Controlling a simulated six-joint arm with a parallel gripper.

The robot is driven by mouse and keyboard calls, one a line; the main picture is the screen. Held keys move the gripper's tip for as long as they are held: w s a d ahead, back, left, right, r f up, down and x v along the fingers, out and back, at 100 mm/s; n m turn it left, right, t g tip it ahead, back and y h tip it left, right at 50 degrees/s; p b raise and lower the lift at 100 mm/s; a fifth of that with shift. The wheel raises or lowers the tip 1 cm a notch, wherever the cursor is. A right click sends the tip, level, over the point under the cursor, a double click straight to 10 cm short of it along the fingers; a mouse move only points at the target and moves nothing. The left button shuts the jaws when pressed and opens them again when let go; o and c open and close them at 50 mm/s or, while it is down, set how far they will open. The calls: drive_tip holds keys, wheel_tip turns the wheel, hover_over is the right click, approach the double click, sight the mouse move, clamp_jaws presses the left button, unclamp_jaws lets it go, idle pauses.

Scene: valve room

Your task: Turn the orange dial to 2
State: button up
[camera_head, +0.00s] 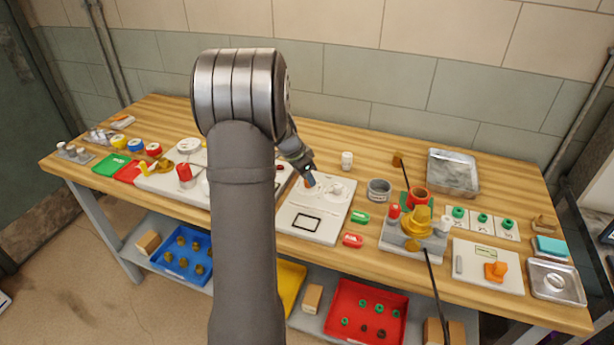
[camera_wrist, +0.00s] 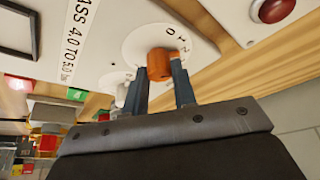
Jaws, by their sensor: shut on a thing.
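The orange dial (camera_wrist: 160,66) sits on a white round plate (camera_wrist: 138,43) with small black marks around its edge. In the wrist view, one finger of my gripper (camera_wrist: 162,84) lies on each side of the dial, and the fingers are shut on it. The marks beside the dial are small, and I cannot tell which one it points at. In the head view, my gripper (camera_head: 308,181) is down at the upper part of a white panel (camera_head: 295,234) and largely covers the dial.
A second round plate with a pale knob (camera_wrist: 123,92) is close beside the dial. A red button (camera_wrist: 270,9) is on the neighbouring panel. A white cup (camera_head: 347,160) and a grey round container (camera_head: 379,190) stand to the right. My arm hides the bench's middle.

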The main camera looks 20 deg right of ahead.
drive_tip(key=o, duration=1)
drive_tip(key=shift+r, duration=0.1)
drive_tip(key=v, duration=1.7)
drive_tip(key=shift+r, duration=0.15)
drive_tip(key=x, duration=1.7)
drive_tip(key=shift+f, duration=0.25)
